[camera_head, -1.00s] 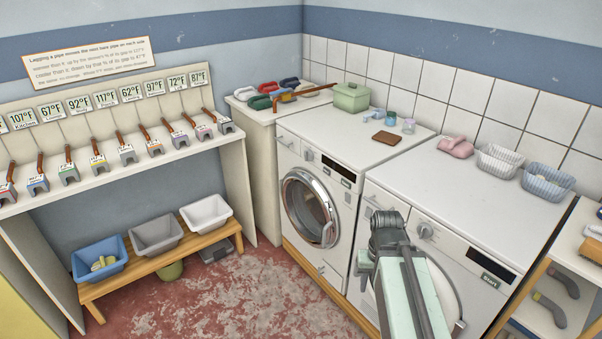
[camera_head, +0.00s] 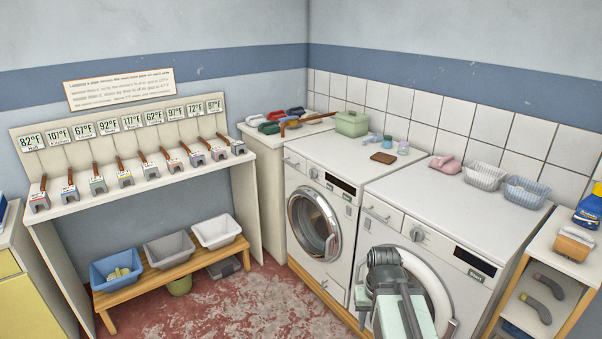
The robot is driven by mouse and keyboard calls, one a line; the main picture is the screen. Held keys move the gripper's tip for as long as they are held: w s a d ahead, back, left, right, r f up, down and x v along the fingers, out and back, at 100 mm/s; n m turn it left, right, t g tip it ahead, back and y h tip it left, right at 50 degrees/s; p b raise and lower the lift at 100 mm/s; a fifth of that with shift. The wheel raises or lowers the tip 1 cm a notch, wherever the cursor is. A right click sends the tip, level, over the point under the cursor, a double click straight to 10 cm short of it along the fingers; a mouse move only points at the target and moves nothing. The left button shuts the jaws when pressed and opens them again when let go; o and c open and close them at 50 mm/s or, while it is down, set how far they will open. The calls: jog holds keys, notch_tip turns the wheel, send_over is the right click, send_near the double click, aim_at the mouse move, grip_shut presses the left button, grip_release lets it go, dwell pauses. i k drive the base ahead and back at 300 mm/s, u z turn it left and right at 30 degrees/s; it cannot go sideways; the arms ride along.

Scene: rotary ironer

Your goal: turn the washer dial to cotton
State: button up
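Two white front-loading machines stand side by side; I cannot tell for sure which is the washer. The left machine (camera_head: 330,264) has a chrome-ringed door, a small dial (camera_head: 314,173) and a dark display. The right machine (camera_head: 484,235) has a round grey dial (camera_head: 417,234) on its front panel, left of a dark display (camera_head: 474,262). The dial markings are too small to read. My gripper (camera_head: 383,257) is in front of the right machine, below and left of its dial in the picture. Its fingers do not show clearly. My arm hides part of that machine's door.
A green box (camera_head: 352,123), a brown block (camera_head: 383,158) and wire baskets (camera_head: 484,175) sit on top. A shelf (camera_head: 545,298) stands at right. A bench (camera_head: 183,267) with bins is at left. The red floor (camera_head: 270,311) between is clear.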

aim_at(314, 172)
jog(key=u, duration=0.35)
jog(key=i, duration=1.3)
jog(key=u, duration=1.05)
jog(key=k, duration=0.75)
jog(key=u, duration=0.1)
jog(key=i, duration=0.95)
jog(key=z, duration=0.05)
